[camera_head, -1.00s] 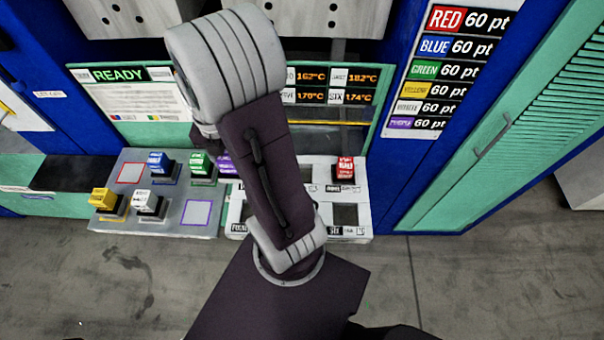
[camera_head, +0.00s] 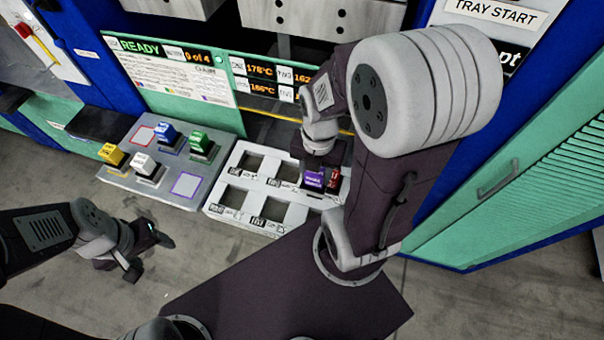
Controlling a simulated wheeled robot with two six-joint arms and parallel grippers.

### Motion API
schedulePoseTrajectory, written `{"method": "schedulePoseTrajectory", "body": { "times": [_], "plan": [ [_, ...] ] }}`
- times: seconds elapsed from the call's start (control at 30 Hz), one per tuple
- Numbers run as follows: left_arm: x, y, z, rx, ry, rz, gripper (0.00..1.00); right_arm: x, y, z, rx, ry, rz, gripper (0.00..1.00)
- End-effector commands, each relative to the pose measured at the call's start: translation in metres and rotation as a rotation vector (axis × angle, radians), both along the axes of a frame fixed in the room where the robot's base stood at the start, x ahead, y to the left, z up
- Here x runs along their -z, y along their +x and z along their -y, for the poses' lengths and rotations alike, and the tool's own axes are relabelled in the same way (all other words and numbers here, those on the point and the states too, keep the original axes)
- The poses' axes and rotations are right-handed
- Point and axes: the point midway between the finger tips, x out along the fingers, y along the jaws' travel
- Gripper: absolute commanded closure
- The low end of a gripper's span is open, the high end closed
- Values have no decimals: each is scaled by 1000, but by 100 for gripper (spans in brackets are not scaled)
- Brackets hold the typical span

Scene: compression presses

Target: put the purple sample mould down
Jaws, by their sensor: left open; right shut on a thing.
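The purple sample mould (camera_head: 314,179) is at the right end of the white slotted tray (camera_head: 213,209), directly beside the red mould (camera_head: 333,177). My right gripper (camera_head: 317,163) is shut on the purple mould from above. Its fingers are mostly hidden by my wrist and the dark gripper body. I cannot tell whether the mould rests in a slot or hangs just above it. My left gripper (camera_head: 150,254) is open and empty, low at the left over the floor, apart from the grey stand.
The grey stand (camera_head: 160,187) left of the tray holds blue (camera_head: 167,134), green (camera_head: 201,143), yellow (camera_head: 112,154) and white (camera_head: 145,166) moulds. Its red and purple outlined squares are empty. Several tray slots are open. The press panel (camera_head: 180,85) rises behind.

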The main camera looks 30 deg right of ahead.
Motion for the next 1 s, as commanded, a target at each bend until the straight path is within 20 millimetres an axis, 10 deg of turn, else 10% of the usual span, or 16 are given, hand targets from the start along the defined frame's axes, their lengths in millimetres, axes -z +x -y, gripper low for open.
{"method": "schedulePoseTrajectory", "body": {
  "times": [0.23, 0.7, 1.0],
  "plan": [
    [1, 0, 0, 0, 0, 0, 36, 5, 11, -2, -11, 0, 0, 100],
    [0, 0, 0, 0, 0, 0, 36, 65, 111, -9, -9, 0, 0, 100],
    [1, 0, 0, 0, 0, 0, 36, 82, 117, -9, -9, 0, -3, 100]
  ]
}}
